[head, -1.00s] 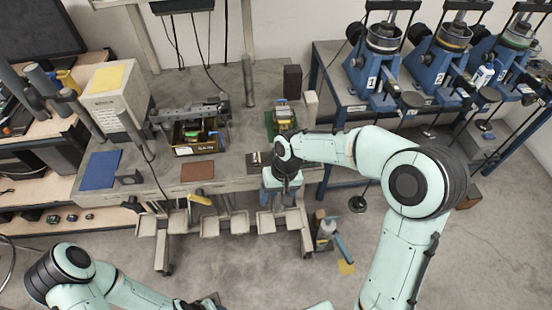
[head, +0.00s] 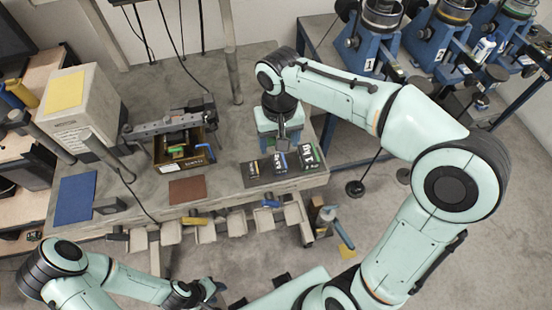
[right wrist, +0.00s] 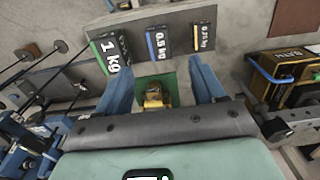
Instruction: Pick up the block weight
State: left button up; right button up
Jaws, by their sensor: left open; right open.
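Three dark labelled blocks stand in a row near the bench's front right edge: 1 kg (head: 308,156), 0.5 kg (head: 280,163) and 0.25 kg (head: 250,170). In the right wrist view the 1 kg block (right wrist: 112,52) has a green stripe, the 0.5 kg block (right wrist: 158,43) a blue one. My right gripper (head: 281,138) is open above the bench just behind the row. In the right wrist view a yellow-brown piece (right wrist: 153,97) on a green patch shows between its blue fingers, apparently not gripped. My left gripper (head: 211,290) is open and empty, low in front of the bench.
A box of coloured items (head: 185,165) stands left of the row. A brown mat (head: 187,190) and a blue mat (head: 75,199) lie along the front. A grey cabinet (head: 75,115) stands at left. Small trays (head: 232,222) hang below the front edge. Blue machines (head: 370,40) stand at right.

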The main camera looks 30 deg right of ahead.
send_over(279, 161)
jog(key=f, duration=0.4)
jog(key=shift+s+a+f, duration=0.1)
jog(key=shift+s+f, duration=0.1)
jog(key=shift+s, duration=0.1)
jog(key=shift+w+f, duration=0.15)
jog(key=shift+f, duration=0.35)
notch_tip(279, 161, down, 5)
jog(key=shift+w+r, duration=0.1)
jog(key=shift+r, duration=0.05)
grip_shut()
